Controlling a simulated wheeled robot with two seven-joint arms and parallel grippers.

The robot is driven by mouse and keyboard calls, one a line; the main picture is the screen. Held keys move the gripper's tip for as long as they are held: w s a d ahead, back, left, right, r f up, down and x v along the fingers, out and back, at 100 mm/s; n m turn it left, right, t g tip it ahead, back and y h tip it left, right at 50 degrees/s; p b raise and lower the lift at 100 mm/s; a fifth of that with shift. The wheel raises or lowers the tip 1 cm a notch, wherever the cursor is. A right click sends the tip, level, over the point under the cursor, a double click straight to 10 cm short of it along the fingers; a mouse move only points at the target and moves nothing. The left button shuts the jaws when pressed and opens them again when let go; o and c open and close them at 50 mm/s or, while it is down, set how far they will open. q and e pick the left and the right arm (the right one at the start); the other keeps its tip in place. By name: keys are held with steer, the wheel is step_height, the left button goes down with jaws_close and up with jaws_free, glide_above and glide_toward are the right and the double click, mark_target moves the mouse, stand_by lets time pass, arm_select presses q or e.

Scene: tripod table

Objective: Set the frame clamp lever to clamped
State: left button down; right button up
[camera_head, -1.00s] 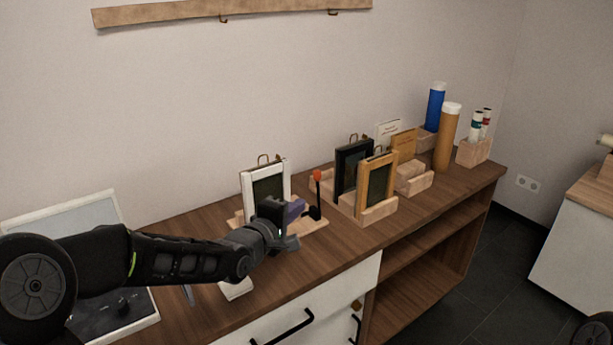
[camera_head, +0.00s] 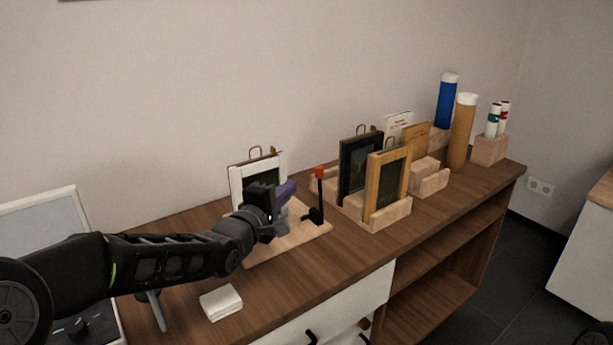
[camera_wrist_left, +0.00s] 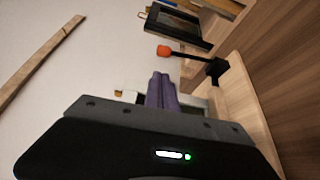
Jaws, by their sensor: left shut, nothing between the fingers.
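The frame clamp lever (camera_head: 319,190) is a black upright rod with an orange-red tip. It stands on a black mount at the right side of a light wooden base (camera_head: 290,240). A white-framed picture (camera_head: 240,183) stands at the back of that base, partly hidden by my gripper. My left gripper (camera_head: 288,191) is shut and empty, with purple fingers, in front of the frame and left of the lever, apart from it. In the left wrist view the shut fingers (camera_wrist_left: 161,88) point toward the lever's side, and the lever's orange tip (camera_wrist_left: 163,50) shows beyond them. My right gripper is not seen.
A black frame (camera_head: 358,168) and a wooden frame (camera_head: 386,185) stand in a wooden rack right of the lever. Blue and orange tubes (camera_head: 463,130) stand farther right. A white block (camera_head: 221,302) lies near the counter's front edge.

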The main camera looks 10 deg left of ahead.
mark_target(320, 191)
arm_select(q)
steer(key=w+d, duration=0.2)
steer(key=w, duration=0.7)
steer(key=shift+w+f, duration=0.2)
steer(key=shift+w, duration=0.2)
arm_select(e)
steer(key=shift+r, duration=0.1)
